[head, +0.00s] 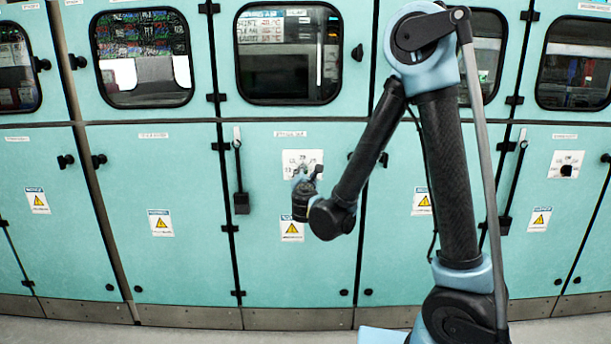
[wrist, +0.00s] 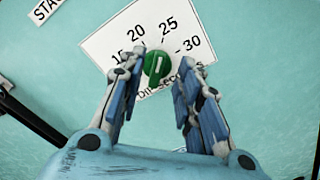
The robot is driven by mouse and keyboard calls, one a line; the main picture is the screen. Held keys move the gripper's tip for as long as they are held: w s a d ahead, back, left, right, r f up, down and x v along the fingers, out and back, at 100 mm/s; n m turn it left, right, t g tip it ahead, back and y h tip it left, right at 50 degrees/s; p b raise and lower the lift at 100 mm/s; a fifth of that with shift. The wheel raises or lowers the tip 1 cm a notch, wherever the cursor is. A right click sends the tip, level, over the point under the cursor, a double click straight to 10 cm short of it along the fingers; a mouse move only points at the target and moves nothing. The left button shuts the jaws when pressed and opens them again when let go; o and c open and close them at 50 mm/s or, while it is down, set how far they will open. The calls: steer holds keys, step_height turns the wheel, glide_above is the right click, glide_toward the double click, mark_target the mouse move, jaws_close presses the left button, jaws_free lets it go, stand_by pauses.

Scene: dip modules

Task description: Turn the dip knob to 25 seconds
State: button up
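The green dip knob (wrist: 157,63) sits on a white dial plate (wrist: 110,42) marked 15, 20, 25 and 30 with "dip seconds" below. A lighter bar runs across the knob, but I cannot tell which mark it points to. My gripper (wrist: 164,67) is open, with one finger on each side of the knob; the left finger looks close to it, and contact is unclear. In the head view my gripper (head: 305,187) is in front of the lower part of the dial plate (head: 291,157), and the knob cannot be made out there.
Teal cabinet doors (head: 180,190) with windows above fill the wall. A black handle rod (head: 240,180) hangs left of the dial. A second dial plate (head: 574,156) with a dark knob is far right. Grey floor (head: 80,335) lies in front.

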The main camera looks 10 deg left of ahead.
steer(key=v, duration=0.8)
steer(key=shift+s, duration=0.2)
steer(key=shift+d, duration=0.2)
steer(key=w+d+f+m+g+h, duration=0.1)
steer(key=d+f+m+g+h, duration=0.3)
steer(key=d, duration=0.6)
steer(key=w+d+r+m+g+h, duration=0.1)
steer(key=d+m, duration=0.5)
steer(key=d, duration=0.5)
steer(key=w+d+f+m+g+h, duration=0.1)
steer(key=d+f+m+g+h, duration=0.3)
steer(key=d, duration=0.6)
steer(key=s+d+f+m+g+y, duration=0.2)
steer(key=s+d+m+g, duration=0.1)
steer(key=s+d+m, duration=0.65)
steer(key=s+f+m+g+y, duration=0.3)
steer(key=s+m, duration=0.3)
steer(key=s, duration=0.7)
steer(key=shift+s+d+f, duration=0.2)
steer(key=shift+s+d, duration=0.05)
steer(key=shift+d, duration=0.05)
